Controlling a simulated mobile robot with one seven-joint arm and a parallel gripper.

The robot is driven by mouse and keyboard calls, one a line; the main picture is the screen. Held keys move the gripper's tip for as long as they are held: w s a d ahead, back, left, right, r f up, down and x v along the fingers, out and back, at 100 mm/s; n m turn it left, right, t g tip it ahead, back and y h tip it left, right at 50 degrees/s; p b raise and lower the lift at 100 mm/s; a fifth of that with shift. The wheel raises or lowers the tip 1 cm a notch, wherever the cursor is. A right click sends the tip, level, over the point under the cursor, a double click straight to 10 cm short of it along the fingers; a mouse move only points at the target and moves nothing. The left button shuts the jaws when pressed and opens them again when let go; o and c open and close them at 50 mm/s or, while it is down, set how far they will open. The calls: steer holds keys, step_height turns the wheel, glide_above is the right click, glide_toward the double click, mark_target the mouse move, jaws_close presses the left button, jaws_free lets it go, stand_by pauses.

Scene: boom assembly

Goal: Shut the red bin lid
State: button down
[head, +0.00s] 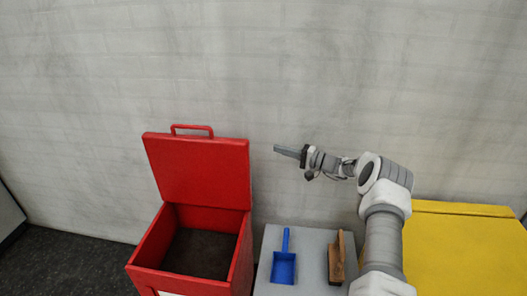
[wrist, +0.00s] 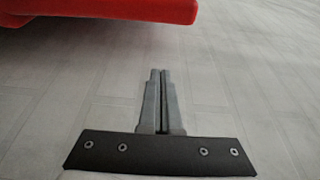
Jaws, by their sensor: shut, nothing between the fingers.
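The red bin (head: 190,280) stands at the left of centre in the head view, with dark contents inside. Its red lid (head: 200,172) is open and stands upright at the back of the bin, with a red handle (head: 192,130) on its top edge. In the wrist view a red edge, probably of the lid (wrist: 90,12), crosses the upper left. My gripper (head: 276,149) is shut and empty. It points left in the head view, to the right of the lid's upper edge and apart from it. Its closed fingers also show in the wrist view (wrist: 160,75).
A grey stand (head: 307,278) right of the bin bears a blue scoop (head: 284,265) and a brown brush (head: 337,262). A yellow box (head: 465,250) is further right. A pale brick wall (head: 300,70) stands behind everything. Dark floor (head: 70,260) is clear at left.

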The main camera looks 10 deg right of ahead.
steer(key=b+x, duration=0.1)
steer(key=x, duration=0.8)
steer(key=shift+w+a, duration=0.15)
steer(key=shift+a, duration=0.25)
steer(key=shift+s+a+f, duration=0.1)
steer(key=shift+s+a, duration=0.1)
steer(key=shift+s, duration=0.4)
steer(key=shift+s+a+r, duration=0.1)
steer(key=shift+s+a, duration=0.15)
steer(key=shift+s, duration=0.4)
steer(key=shift+s+a+f, duration=0.1)
steer(key=shift+s+a, duration=0.1)
steer(key=shift+s, duration=0.4)
steer(key=shift+s, duration=0.15)
